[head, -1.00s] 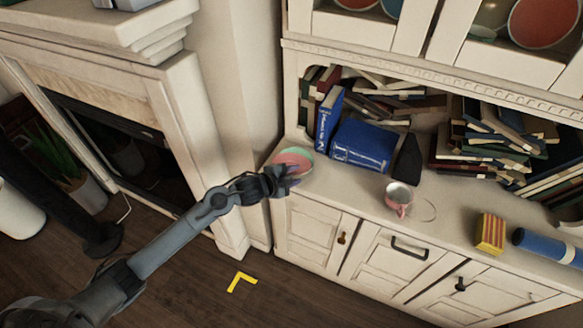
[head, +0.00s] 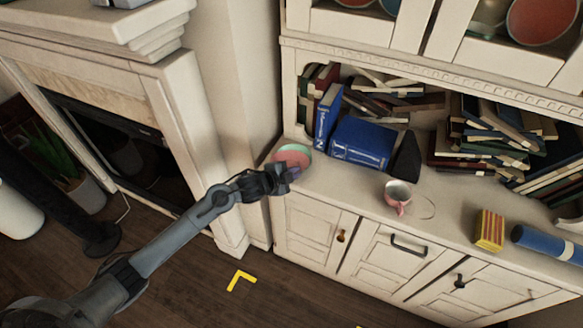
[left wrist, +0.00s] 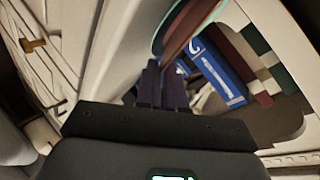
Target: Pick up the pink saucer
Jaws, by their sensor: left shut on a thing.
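The pink saucer (head: 293,154), with a green rim, is at the left end of the cabinet counter, beside the upright blue book. My left gripper (head: 288,174) reaches in from the left and is shut on the saucer's near edge. In the left wrist view, the dark fingers (left wrist: 162,84) are together, and the saucer (left wrist: 188,28) shows edge-on just beyond them as a reddish-brown band with a teal rim. The exact contact is hidden by the fingers. I cannot tell whether the saucer is clear of the counter. My right gripper is not in view.
The fireplace (head: 170,130) stands left of the cabinet.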

